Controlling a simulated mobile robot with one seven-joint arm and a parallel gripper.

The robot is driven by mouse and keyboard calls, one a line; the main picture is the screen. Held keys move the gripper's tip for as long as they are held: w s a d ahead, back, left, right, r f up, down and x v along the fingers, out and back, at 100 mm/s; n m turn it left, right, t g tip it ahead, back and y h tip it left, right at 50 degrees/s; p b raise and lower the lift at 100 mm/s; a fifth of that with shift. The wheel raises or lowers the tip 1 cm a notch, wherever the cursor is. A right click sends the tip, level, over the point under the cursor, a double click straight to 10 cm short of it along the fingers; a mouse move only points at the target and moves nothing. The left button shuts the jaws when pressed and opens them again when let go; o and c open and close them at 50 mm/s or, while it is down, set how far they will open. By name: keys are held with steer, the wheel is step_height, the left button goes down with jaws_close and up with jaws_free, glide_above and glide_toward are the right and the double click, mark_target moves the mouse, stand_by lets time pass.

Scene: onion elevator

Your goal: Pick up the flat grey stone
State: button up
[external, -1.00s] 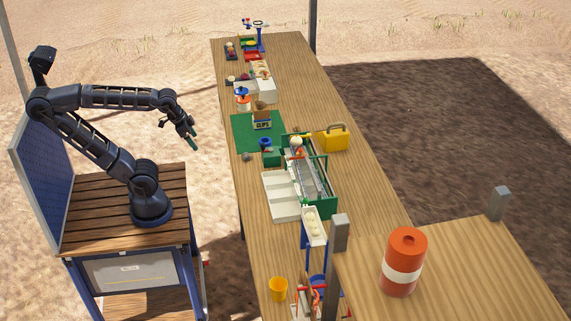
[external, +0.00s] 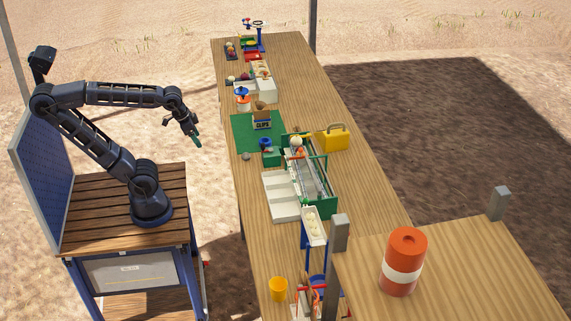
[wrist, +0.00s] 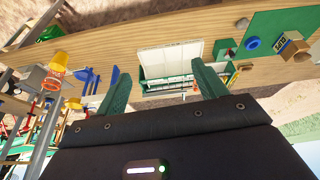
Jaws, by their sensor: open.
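A small grey stone (external: 246,156) lies on the long wooden table near the edge facing my base, beside the green box and the green mat's corner. It is too small to tell how flat it is. In the wrist view a small grey lump (wrist: 243,24) near the table edge appears to be the same stone. My gripper (external: 197,141) is off the table's left side, in the air, left of the stone and apart from it. In the wrist view my gripper (wrist: 163,86) has its two green fingers spread wide with nothing between them.
The green box (external: 271,158) and a blue ring-shaped thing (external: 265,142) are close to the stone. The green-framed elevator (external: 327,185) and white tray (external: 281,196) stand to its right. A clips box (external: 262,123) sits on the green mat (external: 243,128).

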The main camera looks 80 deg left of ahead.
steer(key=w+a+f+n+g, duration=0.1)
steer(key=w+a+n, duration=0.25)
steer(key=w, duration=0.25)
steer(key=w+a+f+n+g, duration=0.1)
steer(key=w+a+n, duration=0.1)
steer(key=w+a, duration=0.3)
steer(key=n+g+h, duration=0.2)
steer(key=n+h, duration=0.3)
steer(key=n, duration=0.7)
glide_above(246, 153)
steer(key=a, duration=0.4)
step_height(246, 153, down, 27)
steer(key=shift+y, duration=0.3)
steer(key=x, duration=1.1)
steer(key=shift+s, duration=0.25)
steer(key=shift+r, duration=0.1)
steer(key=c, duration=1.2)
